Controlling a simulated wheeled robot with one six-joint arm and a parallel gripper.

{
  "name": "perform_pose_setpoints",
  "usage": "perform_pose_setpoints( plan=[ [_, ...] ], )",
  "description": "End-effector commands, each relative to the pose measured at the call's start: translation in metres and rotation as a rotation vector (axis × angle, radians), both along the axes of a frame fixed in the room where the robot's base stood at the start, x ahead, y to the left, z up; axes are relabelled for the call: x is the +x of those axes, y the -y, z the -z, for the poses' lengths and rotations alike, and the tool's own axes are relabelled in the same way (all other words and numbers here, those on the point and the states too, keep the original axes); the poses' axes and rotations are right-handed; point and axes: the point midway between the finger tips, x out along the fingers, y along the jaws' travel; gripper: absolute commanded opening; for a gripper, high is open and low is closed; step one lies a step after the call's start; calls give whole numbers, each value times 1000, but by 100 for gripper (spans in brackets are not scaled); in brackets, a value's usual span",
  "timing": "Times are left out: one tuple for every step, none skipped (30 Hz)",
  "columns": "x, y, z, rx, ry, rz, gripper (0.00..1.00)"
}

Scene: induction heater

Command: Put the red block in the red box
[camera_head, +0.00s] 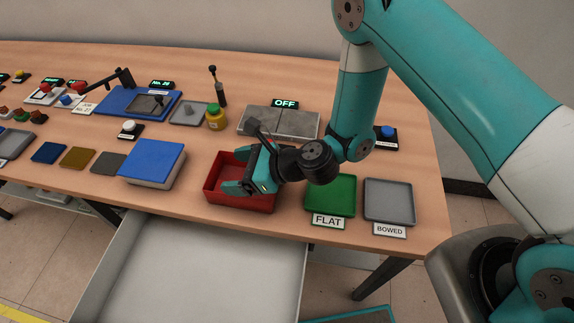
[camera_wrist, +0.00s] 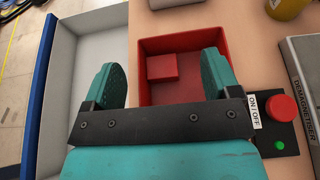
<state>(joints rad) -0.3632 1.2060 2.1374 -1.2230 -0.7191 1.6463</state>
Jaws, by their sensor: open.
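The red box (camera_head: 238,200) is an open tray on the table in front of my arm in the head view. It also shows in the wrist view (camera_wrist: 145,52). The red block (camera_wrist: 162,67) lies inside the red box, near a corner, in the wrist view. In the head view I cannot make it out. My gripper (camera_head: 232,171) is over the red box with its jaws apart. In the wrist view my gripper (camera_wrist: 160,75) has one finger over the box and one outside its wall, with nothing held between them. The block shows beyond and between the fingers.
A green tray (camera_head: 330,194) labelled FLAT and a grey tray (camera_head: 389,200) labelled BOWED lie right of the box. A blue-topped block (camera_head: 152,161) lies left. A grey plate unit (camera_head: 290,122) stands behind. An open drawer (camera_head: 190,275) juts out in front.

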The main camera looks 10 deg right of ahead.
Motion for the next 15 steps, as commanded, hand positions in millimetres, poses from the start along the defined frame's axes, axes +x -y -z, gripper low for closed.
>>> perform_pose_setpoints(
  plan=[
    [-3,13,-2,1,-5,8,82],
    [-5,20,-5,1,-5,9,82],
    [-9,29,-9,1,-5,7,82],
    [-11,36,-12,1,-4,9,82],
    [-13,43,-15,1,-4,8,82],
    [-16,52,-19,1,-3,9,82],
    [-19,58,-22,1,-3,8,82],
    [-21,64,-25,2,-3,9,82],
    [-23,72,-29,2,-3,8,82],
    [-26,77,-31,1,-3,8,82],
    [-27,82,-34,3,-2,7,82],
    [-30,88,-37,2,-1,7,82],
    [-31,92,-40,2,-1,6,82],
    [-32,96,-42,2,-1,6,82],
    [-34,99,-44,1,-1,4,82]
  ],
)
